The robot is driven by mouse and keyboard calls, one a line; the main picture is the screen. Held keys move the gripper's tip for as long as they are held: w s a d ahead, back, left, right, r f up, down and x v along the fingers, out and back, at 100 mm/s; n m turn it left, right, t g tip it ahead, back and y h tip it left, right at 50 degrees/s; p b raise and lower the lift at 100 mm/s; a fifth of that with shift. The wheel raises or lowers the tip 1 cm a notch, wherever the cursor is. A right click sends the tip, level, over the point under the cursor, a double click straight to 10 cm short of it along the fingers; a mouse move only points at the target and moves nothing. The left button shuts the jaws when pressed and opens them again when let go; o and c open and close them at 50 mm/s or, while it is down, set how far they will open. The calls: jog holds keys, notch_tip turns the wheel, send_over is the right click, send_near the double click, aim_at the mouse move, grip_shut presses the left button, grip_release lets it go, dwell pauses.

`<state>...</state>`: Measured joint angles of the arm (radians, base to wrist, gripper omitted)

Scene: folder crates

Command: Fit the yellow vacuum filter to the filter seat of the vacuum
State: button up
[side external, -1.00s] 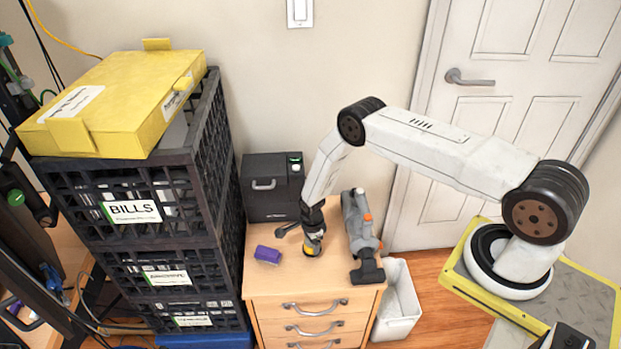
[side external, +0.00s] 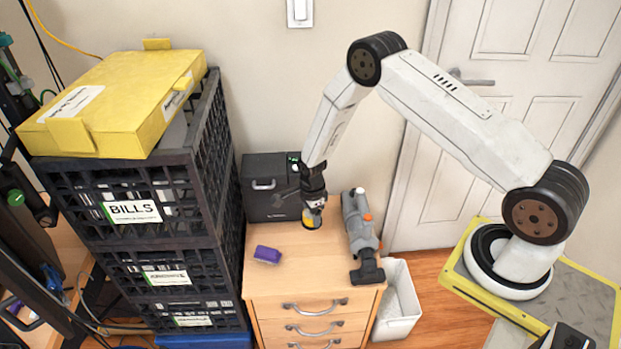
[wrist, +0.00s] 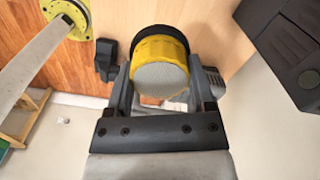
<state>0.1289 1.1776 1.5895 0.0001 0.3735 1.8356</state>
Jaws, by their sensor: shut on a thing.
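The yellow vacuum filter (wrist: 160,50), with a black rim and a pale mesh face, is held between the two fingers of my gripper (wrist: 162,75) in the wrist view. In the side view my gripper (side external: 313,201) is shut on the filter (side external: 310,219) above the back of the wooden cabinet top. The grey vacuum (side external: 357,228) with orange parts lies on the cabinet, right of my gripper and apart from it. In the wrist view the vacuum (wrist: 105,58) is mostly hidden behind the filter and fingers. I cannot make out its filter seat.
A small purple block (side external: 267,254) lies on the wooden cabinet (side external: 290,281), left of my gripper. A black box (side external: 262,187) stands behind. Stacked black crates (side external: 215,165) rise at the left under a yellow folder box (side external: 125,92). A white bin (side external: 401,305) stands right of the cabinet.

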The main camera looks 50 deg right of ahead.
notch_tip(320, 180, up, 6)
jog(key=shift+f, duration=0.15)
jog(key=d+r+m, duration=0.1)
jog(key=d+m, duration=0.5)
jog(key=d, duration=1.8)
jog(key=shift+w+a+f, duration=0.1)
jog(key=shift+w+f, duration=0.1)
jog(key=shift+f, duration=0.65)
jog(key=shift+w+d+f, duration=0.1)
jog(key=shift+w+f, duration=0.05)
jog(key=shift+f, duration=0.7)
jog(key=shift+w+a+f, duration=0.1)
jog(key=shift+w+f, duration=0.1)
jog(key=shift+f, duration=0.65)
jog(key=shift+f, duration=0.15)
jog(key=shift+f, duration=2.6)
jog(key=shift+f, duration=1.45)
